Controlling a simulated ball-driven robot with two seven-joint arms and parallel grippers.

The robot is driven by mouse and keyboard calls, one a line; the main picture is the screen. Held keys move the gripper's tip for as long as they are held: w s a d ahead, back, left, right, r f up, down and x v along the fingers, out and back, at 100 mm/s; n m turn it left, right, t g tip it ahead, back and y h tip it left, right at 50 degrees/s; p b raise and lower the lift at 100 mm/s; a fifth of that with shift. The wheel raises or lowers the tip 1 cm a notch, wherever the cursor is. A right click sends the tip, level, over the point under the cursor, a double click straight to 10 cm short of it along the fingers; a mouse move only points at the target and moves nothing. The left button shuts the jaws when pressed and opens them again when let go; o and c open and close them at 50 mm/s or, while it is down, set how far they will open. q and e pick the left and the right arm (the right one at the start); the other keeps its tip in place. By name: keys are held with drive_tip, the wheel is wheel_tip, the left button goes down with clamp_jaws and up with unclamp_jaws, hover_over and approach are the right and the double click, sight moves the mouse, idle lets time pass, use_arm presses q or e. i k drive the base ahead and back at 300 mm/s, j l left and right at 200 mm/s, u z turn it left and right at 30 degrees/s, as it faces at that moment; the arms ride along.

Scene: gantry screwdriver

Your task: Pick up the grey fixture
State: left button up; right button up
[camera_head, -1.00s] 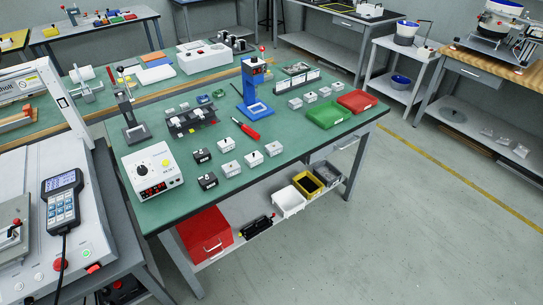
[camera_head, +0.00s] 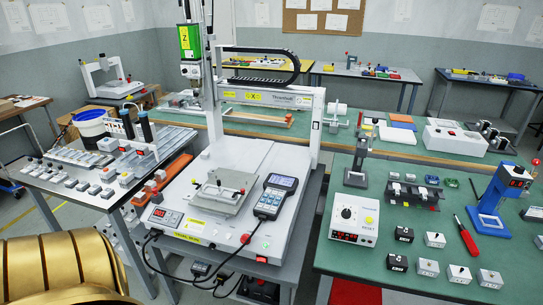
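Neither of my grippers shows in the view.
The control pendant's black cable loops over the machine's front edge. A right green bench (camera_head: 400,260) holds a power unit (camera_head: 354,222), blocks, a red screwdriver (camera_head: 466,236) and a blue press (camera_head: 497,200).

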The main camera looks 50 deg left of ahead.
sight(217, 193)
drive_tip(key=u, duration=1.9)
